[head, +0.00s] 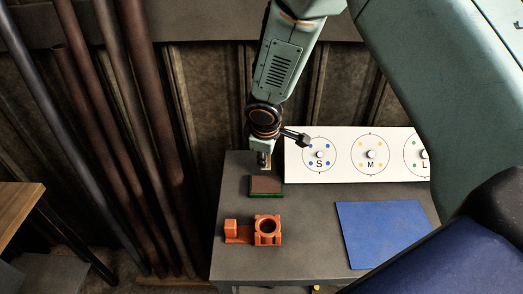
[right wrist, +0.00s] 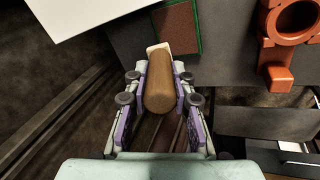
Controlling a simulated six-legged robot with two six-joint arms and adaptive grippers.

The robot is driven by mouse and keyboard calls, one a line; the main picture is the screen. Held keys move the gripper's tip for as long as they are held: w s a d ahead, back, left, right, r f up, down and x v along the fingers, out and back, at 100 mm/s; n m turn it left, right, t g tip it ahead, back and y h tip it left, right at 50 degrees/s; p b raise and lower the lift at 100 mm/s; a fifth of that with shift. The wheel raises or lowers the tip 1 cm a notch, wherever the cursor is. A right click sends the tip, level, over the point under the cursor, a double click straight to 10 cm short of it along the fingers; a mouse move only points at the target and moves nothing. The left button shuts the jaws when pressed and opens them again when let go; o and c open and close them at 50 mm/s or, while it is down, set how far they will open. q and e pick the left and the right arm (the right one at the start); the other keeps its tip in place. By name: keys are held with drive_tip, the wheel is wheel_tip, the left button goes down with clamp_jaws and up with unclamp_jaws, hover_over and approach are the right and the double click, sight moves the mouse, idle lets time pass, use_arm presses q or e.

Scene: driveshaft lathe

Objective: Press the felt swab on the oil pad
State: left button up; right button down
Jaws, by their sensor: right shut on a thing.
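The oil pad (head: 266,184) is a brown square in a green frame, lying flat on the grey table. It also shows in the right wrist view (right wrist: 181,27). My right gripper (head: 263,158) hangs over the pad's back edge. In the right wrist view its jaws (right wrist: 158,95) are shut on the brown wooden handle of the felt swab (right wrist: 160,90). The swab's pale tip (right wrist: 157,47) points away from the jaws, near the pad's corner. I cannot tell whether the tip touches the pad. My left gripper is not in view.
An orange holder with a ring (head: 267,229) stands in front of the pad. A white board (head: 345,174) with dials marked S, M and L is behind right. A blue mat (head: 384,234) lies at right. Dark pipes (head: 115,130) lean at left, off the table.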

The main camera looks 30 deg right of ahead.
drive_tip(key=shift+s+f, duration=0.15)
drive_tip(key=shift+s, duration=0.05)
drive_tip(key=shift+s+d+f+b, duration=0.15)
drive_tip(key=shift+f+b, duration=0.55)
drive_tip(key=shift+b, duration=0.1)
wheel_tip(320, 180, down, 4)
drive_tip(key=b, duration=0.3)
drive_tip(key=shift+r, duration=0.25)
drive_tip(key=shift+f+b, duration=0.35)
drive_tip(key=shift+b, duration=0.05)
drive_tip(key=shift+w+f, duration=0.2)
drive_tip(key=shift+f, duration=0.05)
